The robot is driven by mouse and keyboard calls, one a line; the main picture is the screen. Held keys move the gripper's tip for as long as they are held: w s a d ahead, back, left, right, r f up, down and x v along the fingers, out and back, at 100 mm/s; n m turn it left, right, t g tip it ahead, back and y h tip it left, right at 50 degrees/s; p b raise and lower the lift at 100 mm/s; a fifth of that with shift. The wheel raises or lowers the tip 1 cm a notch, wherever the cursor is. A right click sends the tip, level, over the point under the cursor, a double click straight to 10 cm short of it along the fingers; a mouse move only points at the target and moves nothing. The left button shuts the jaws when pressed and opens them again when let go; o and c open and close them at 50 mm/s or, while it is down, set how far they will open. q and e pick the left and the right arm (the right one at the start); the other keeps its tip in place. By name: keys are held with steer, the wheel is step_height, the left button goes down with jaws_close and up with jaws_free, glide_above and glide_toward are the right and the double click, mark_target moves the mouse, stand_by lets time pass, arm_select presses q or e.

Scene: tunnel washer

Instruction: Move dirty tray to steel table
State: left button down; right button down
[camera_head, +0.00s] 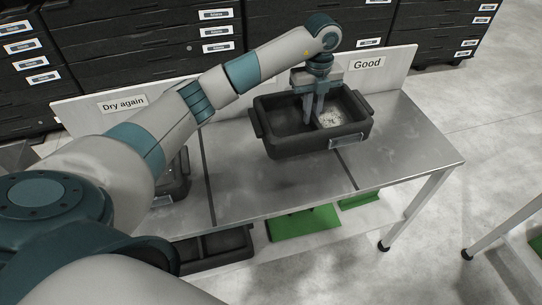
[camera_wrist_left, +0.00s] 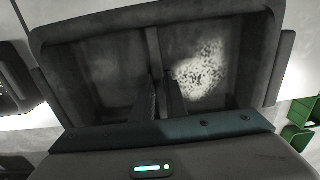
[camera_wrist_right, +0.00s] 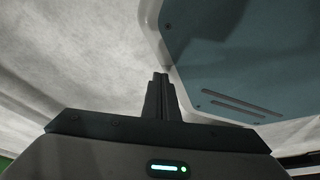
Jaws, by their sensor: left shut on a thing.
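A dark two-compartment tray (camera_head: 292,146) is over the right half of the steel table (camera_head: 415,145), in front of the "Good" sign (camera_head: 366,64). Whitish speckled dirt covers the floor of its right compartment; the left one looks empty. I cannot tell whether the tray touches the tabletop. My left gripper (camera_head: 314,118) points down into the tray and is shut on its middle divider. The left wrist view shows the tray (camera_wrist_left: 105,75) with the fingers (camera_wrist_left: 160,100) on the divider. My right gripper (camera_wrist_right: 160,95) has its fingers together, with nothing between them, away from the tray.
Another dark tray (camera_head: 178,186) stands at the table's left end, partly hidden by my arm, near the "Dry again" sign (camera_head: 124,104). A dark tray (camera_head: 222,244) and green trays (camera_head: 304,223) are on the lower shelf. Dark drawer cabinets (camera_head: 140,45) stand behind. The table's right end is clear.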

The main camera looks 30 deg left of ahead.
mark_target(287, 124)
steer(key=shift+w, duration=0.15)
